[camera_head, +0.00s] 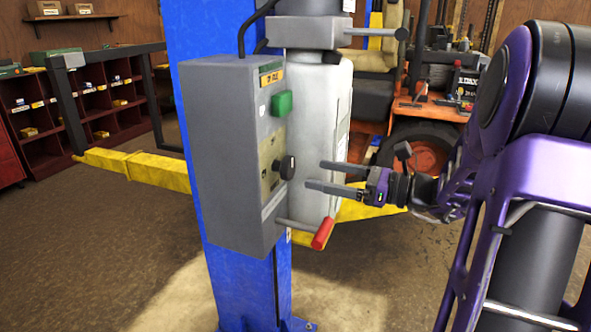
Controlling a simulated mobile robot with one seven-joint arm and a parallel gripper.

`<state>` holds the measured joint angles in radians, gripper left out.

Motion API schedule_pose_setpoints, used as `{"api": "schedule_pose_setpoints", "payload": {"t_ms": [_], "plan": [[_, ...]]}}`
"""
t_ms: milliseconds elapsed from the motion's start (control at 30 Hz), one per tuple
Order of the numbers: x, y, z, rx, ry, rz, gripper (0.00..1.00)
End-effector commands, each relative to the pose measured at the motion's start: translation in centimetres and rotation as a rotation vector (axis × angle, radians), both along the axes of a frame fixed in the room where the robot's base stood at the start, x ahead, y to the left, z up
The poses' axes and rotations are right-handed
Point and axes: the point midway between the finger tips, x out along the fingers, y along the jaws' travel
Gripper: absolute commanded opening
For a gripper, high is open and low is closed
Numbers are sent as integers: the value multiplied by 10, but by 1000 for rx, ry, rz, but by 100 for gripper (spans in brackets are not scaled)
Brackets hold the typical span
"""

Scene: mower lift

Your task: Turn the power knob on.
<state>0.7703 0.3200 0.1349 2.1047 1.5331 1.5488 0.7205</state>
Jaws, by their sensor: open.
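The power knob (287,167) is a round black knob on a yellowish plate on the front of a grey control box (217,157). The box is fixed to a blue lift post (205,25). My gripper (313,174) is open and empty, with its two dark fingers pointing left toward the knob. The fingertips look a short way to the right of the knob and apart from it. The knob's marker and the plate's labels are too small to read.
A green button (282,103) sits above the knob. A red-handled lever (322,233) sticks out below it. A pale tank (325,120) stands right behind the box. Yellow lift arms (140,168) extend low.

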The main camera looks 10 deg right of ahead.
Motion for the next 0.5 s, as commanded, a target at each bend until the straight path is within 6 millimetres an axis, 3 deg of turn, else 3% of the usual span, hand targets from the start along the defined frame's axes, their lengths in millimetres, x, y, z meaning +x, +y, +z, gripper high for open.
{"api": "schedule_pose_setpoints", "payload": {"t_ms": [200, 500], "plan": [[24, 35, 0, -1, 1, 4, 96], [39, 55, 0, -1, 1, 1, 96]]}}
